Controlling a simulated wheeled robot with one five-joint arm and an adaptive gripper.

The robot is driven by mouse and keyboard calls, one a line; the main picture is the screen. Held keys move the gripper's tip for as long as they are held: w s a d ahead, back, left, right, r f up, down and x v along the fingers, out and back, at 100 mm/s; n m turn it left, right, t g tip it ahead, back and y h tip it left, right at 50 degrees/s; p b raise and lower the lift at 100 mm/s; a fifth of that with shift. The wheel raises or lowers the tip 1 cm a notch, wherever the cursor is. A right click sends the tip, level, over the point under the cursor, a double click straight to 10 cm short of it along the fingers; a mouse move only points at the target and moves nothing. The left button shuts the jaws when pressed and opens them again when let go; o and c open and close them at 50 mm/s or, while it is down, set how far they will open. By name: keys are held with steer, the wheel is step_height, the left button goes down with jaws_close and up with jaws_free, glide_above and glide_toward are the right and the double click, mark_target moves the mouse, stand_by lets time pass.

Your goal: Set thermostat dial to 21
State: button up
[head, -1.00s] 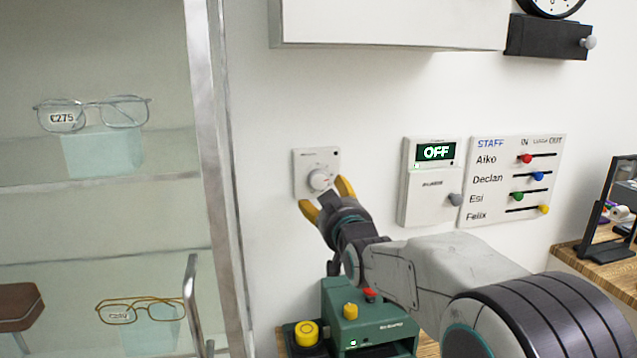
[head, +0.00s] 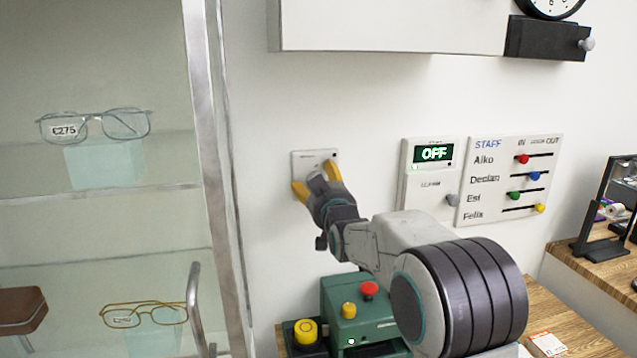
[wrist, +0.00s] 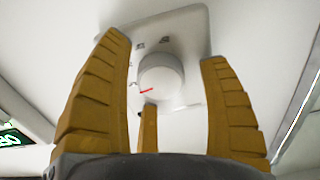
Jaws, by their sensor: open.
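The thermostat is a small white wall plate (head: 301,160) left of the middle in the head view. In the wrist view its round white dial (wrist: 161,76) shows close up, with a short red mark at its lower left. Small markings around the dial are too blurred to read. My gripper (head: 315,178) is open in front of the plate and hides most of the dial in the head view. In the wrist view its yellow fingers (wrist: 165,75) stand apart on either side of the dial, with a third finger below it. Whether any finger touches the dial, I cannot tell.
A glass cabinet (head: 212,150) with spectacles stands at the left. A wall box (head: 418,187) reading OFF and a staff slider board (head: 512,180) are to the right. A green machine (head: 365,325) with buttons stands below my arm. A white cupboard (head: 390,25) hangs above.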

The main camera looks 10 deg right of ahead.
stand_by(0.3)
steer(key=shift+f, duration=0.1)
steer(key=c, duration=1.2)
